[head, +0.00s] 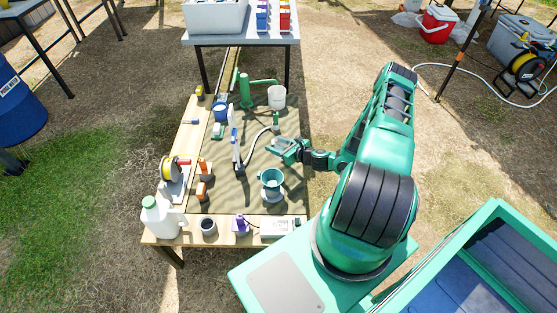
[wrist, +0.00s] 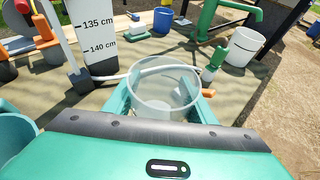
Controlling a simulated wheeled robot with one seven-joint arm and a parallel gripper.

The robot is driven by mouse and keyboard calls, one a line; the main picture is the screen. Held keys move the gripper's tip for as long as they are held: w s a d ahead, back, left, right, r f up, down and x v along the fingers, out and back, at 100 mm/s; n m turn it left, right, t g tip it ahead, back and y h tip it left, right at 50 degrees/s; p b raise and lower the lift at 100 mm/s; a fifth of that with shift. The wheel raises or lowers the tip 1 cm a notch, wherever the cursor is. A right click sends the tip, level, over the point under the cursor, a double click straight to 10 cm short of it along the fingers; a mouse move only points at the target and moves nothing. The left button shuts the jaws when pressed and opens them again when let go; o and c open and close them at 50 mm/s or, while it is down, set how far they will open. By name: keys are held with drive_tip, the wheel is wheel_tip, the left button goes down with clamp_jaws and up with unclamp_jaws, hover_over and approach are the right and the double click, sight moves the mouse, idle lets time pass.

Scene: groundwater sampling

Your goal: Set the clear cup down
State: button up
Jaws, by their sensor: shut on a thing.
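The clear cup (wrist: 165,88) is a see-through, open-topped cup, upright in the middle of the wrist view. My gripper (wrist: 162,108) is shut on it, with one green finger on each side. In the head view my gripper (head: 284,148) is over the right part of the mat-covered table (head: 290,190). The cup is hard to make out there. The cup's base is partly hidden by my gripper, and I cannot tell whether it touches the mat.
A teal cup on a stand (head: 271,182) is nearer, below my gripper. A white bucket (head: 277,97) and a green hand pump (head: 246,90) stand behind. A white depth scale (wrist: 92,35) and a hose (head: 258,138) are left of the cup. Bare mat shows between these things.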

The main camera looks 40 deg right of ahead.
sight(277, 160)
drive_tip(key=shift+f, duration=3.5)
drive_tip(key=o, duration=1.1)
drive_tip(key=shift+f, duration=0.1)
